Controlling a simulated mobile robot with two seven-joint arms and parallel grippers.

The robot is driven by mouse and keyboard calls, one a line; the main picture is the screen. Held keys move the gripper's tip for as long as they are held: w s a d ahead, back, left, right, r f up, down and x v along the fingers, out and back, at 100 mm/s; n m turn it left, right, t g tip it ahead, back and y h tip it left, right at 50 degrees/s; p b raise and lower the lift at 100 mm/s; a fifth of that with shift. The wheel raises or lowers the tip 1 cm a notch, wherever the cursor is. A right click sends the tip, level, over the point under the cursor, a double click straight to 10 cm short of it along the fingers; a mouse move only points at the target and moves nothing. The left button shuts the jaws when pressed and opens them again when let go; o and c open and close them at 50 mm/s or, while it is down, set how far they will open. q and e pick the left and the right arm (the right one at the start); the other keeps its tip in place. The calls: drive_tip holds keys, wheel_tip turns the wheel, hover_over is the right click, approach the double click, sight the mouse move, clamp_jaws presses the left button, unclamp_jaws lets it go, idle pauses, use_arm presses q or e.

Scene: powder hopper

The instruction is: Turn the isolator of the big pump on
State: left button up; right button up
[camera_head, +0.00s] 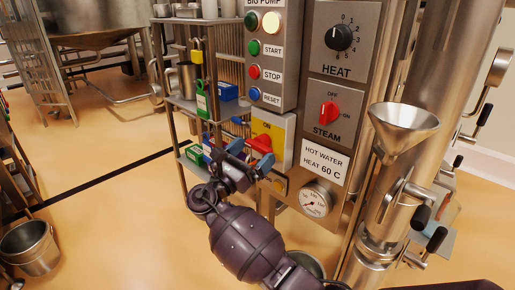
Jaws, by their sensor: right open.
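The big pump's control panel (285,88) has an upper row with a dark green lamp (252,20) and a bright cream lamp (271,22). Below it is the isolator, a yellow box (284,135) with a red handle (263,143). The handle lies slanted, nearer level than upright, below the ON mark at the top of the yellow face. My right gripper (250,156) is open just in front of the isolator, its blue fingertips by the handle's lower left. I cannot tell whether they touch it. The gripper hides the lower left of the box. My left gripper is out of view.
START, STOP and RESET buttons (254,73) sit above the isolator. To the right are the HEAT knob (338,37), red STEAM switch (330,112), gauge (315,199) and steel funnel (404,125). A shelf rack (181,103) with padlocks and boxes stands close on the left.

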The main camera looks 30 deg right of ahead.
drive_tip(key=shift+x, duration=1.25)
drive_tip(key=c, duration=0.7)
drive_tip(key=shift+o, duration=0.2)
drive_tip(key=shift+m+g, duration=0.4)
drive_tip(key=shift+m, duration=0.2)
drive_tip(key=m+g, duration=0.1)
drive_tip(key=m, duration=0.1)
drive_tip(key=m+g, duration=0.1)
drive_tip(key=m, duration=0.1)
drive_tip(key=shift+f, duration=0.25)
drive_tip(key=shift+f+m+g, duration=0.2)
drive_tip(key=shift+m+g, duration=1)
drive_tip(key=shift+m, duration=1.2)
